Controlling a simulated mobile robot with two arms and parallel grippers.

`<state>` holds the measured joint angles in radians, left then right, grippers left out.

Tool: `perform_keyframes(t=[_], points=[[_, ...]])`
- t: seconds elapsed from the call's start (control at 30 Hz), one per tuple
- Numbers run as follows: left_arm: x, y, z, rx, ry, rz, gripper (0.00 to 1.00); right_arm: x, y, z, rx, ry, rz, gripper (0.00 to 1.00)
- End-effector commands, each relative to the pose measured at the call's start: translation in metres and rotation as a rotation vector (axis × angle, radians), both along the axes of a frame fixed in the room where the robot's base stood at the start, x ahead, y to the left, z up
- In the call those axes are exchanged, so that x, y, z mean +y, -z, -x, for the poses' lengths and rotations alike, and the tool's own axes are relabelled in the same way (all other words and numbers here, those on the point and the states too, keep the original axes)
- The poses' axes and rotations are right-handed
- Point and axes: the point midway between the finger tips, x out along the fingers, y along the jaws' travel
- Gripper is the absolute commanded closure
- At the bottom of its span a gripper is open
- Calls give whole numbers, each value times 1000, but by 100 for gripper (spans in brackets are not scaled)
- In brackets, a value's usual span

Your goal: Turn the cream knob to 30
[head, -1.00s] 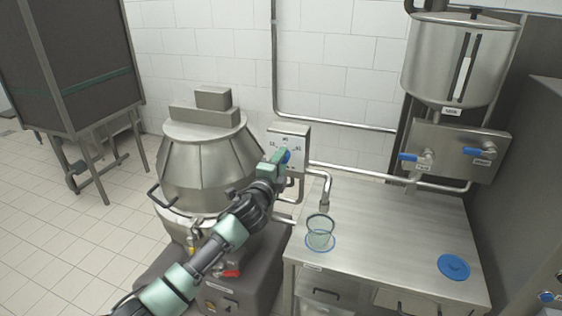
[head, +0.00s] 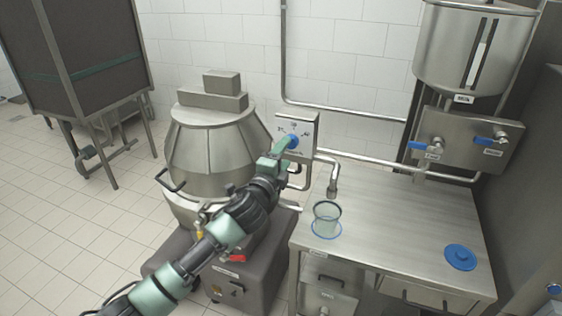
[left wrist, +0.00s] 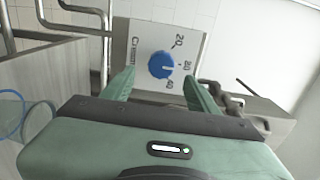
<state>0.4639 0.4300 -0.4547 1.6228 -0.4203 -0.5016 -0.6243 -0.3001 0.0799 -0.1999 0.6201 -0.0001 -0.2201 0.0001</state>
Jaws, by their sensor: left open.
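The cream knob is a round blue dial with a white pointer line. It sits on a pale panel (head: 304,125) on the wall pipework in the head view. In the left wrist view the knob (left wrist: 161,66) is beside the printed word Cream and the marks 20, 30 and 40. Its pointer faces right in that view, roughly toward 30. My left gripper (head: 283,147) is just in front of the knob. Its green fingers are apart in the left wrist view (left wrist: 158,76), with the knob beyond and between them; I see no contact. My right gripper is not in view.
A clear cup (head: 326,216) stands on the steel table (head: 385,225) under a spout (head: 333,188). A blue lid (head: 460,257) lies at right. A milk tank (head: 470,50) and blue-handled taps (head: 421,145) are behind. A large steel kettle (head: 213,150) stands left of the panel.

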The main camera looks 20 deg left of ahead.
Motion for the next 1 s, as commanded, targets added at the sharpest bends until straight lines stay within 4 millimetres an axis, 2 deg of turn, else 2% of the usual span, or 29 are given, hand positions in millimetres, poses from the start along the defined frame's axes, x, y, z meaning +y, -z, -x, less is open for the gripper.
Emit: perform_keyframes(t=[0.1,0.27,0.77,0.87,0.97,1.0], points=[[1,2,18,0,1,-1,41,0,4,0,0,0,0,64],[1,0,31,0,0,-1,41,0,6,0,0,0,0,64],[2,4,32,7,-1,4,41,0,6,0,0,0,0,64],[5,30,31,52,-9,35,41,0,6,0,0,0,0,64],[13,84,34,145,-32,103,41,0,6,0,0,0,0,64],[17,112,37,192,-45,140,41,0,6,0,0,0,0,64]])
